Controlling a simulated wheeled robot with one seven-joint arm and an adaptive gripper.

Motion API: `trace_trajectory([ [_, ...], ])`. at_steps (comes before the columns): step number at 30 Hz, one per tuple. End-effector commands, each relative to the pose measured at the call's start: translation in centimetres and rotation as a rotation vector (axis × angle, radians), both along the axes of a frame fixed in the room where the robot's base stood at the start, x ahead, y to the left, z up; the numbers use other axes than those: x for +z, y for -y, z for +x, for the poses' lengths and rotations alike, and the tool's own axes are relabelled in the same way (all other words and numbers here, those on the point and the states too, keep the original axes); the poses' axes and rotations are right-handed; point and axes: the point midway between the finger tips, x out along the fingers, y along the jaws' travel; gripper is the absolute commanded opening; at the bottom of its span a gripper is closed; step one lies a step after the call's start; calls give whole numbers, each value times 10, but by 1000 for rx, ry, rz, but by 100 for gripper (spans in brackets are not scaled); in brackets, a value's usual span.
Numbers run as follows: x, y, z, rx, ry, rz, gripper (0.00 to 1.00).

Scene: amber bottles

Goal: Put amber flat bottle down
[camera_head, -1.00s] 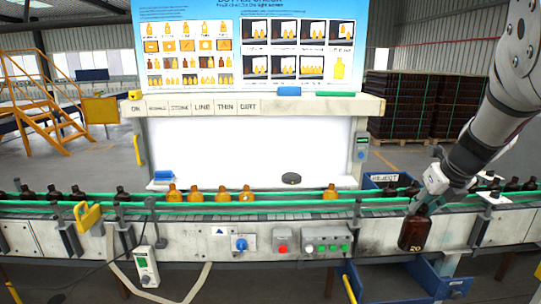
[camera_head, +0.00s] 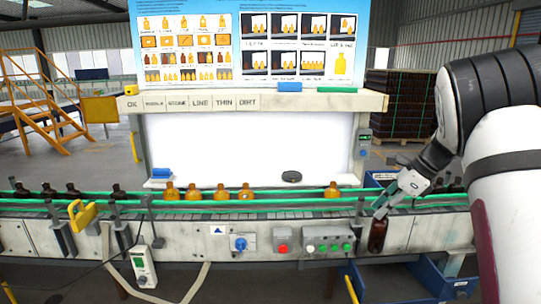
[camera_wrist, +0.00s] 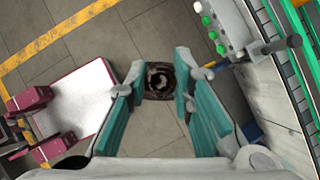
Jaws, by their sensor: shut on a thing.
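A dark amber flat bottle (camera_head: 377,236) hangs upright in front of the conveyor's front panel, right of the button box. It shows narrow side on. My gripper (camera_head: 384,211) is shut on its upper part from above. In the wrist view the bottle (camera_wrist: 160,80) shows as a dark brown shape with a ring, between the teal finger pads of my gripper (camera_wrist: 160,90). Grey floor shows around and beyond it, so it is clear of any surface there. The bottle's lower end is hidden in the wrist view.
The conveyor (camera_head: 290,207) with green rails carries several amber bottles (camera_head: 192,191) and dark bottles (camera_head: 48,190). A button box (camera_head: 322,239) is on its front, left of the held bottle. A blue bin (camera_head: 400,283) is below. A light inspection booth (camera_head: 250,150) stands behind.

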Motion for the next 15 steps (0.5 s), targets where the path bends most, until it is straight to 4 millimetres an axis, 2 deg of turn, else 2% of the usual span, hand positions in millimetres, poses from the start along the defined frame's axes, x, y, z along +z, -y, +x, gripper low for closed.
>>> trace_trajectory([
  [1, -14, -7, 12, 124, -3, 0, 0],
  [3, -27, -19, 21, 309, -2, -2, 0],
  [15, -106, -81, 50, 1379, -6, 1, 0],
])
